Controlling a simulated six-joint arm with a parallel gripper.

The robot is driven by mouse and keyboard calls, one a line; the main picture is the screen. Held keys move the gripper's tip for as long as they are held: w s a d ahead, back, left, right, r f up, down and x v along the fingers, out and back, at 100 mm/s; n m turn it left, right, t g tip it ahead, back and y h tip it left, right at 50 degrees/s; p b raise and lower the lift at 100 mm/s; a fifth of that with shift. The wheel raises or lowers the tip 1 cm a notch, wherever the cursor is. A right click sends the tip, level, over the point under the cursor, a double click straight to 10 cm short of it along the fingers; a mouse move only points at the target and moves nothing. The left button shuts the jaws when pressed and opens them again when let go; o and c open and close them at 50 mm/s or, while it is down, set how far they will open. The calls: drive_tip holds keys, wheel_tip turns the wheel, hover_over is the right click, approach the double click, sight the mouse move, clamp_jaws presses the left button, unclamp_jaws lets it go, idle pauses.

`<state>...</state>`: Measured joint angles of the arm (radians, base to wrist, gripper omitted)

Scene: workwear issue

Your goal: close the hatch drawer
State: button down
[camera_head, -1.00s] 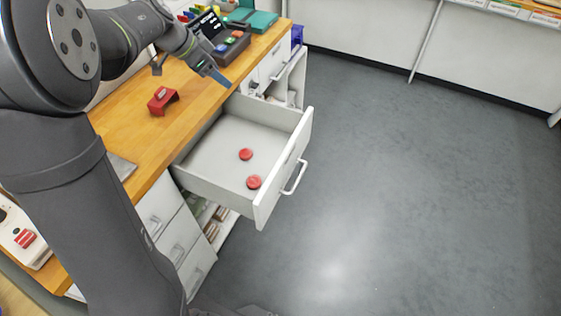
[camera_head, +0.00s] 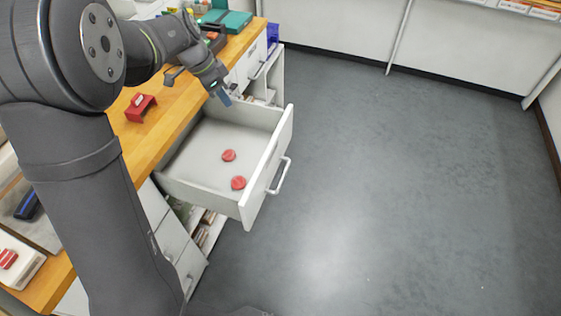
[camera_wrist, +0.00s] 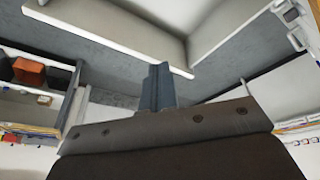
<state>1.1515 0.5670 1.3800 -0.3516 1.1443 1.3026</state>
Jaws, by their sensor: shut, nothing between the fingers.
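The hatch drawer (camera_head: 262,178) is white and stands pulled well out from under the wooden counter in the head view. Two round red things (camera_head: 229,155) (camera_head: 238,183) lie on its floor. Its bar handle (camera_head: 281,176) is on the outer side of the front panel. My gripper (camera_head: 224,98) is above the drawer's far inner part, by the counter edge, and does not touch the handle. Its fingers also show in the wrist view (camera_wrist: 157,88), held together with nothing between them. My arm hides part of the counter.
A red bracket-like object (camera_head: 141,107) stands on the wooden counter (camera_head: 165,120). A teal case (camera_head: 232,20) lies at the counter's far end. Other drawers (camera_head: 180,245) below are shut. The grey floor (camera_head: 390,180) in front of the drawer is clear.

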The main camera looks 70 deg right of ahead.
drive_tip(key=s+d+f+m+t+y, duration=0.1)
drive_tip(key=s+f+m+t, duration=0.6)
drive_tip(key=s, duration=0.7)
drive_tip(key=s+f+m+t+y, duration=0.15)
drive_tip(key=s+f+t, duration=0.5)
drive_tip(key=s, duration=0.65)
drive_tip(key=g, duration=0.2)
approach(274, 163)
wheel_tip(274, 163, down, 5)
drive_tip(key=w, duration=0.2)
drive_tip(key=shift+w+r+m+t, duration=0.1)
drive_tip(key=shift+w+m+t, duration=0.25)
drive_tip(key=shift+w, duration=0.55)
drive_tip(key=shift+w+a, duration=0.1)
drive_tip(key=shift+w, duration=0.05)
drive_tip(key=w, duration=2.8)
drive_tip(key=shift+w+r, duration=0.1)
drive_tip(key=shift+w, duration=0.7)
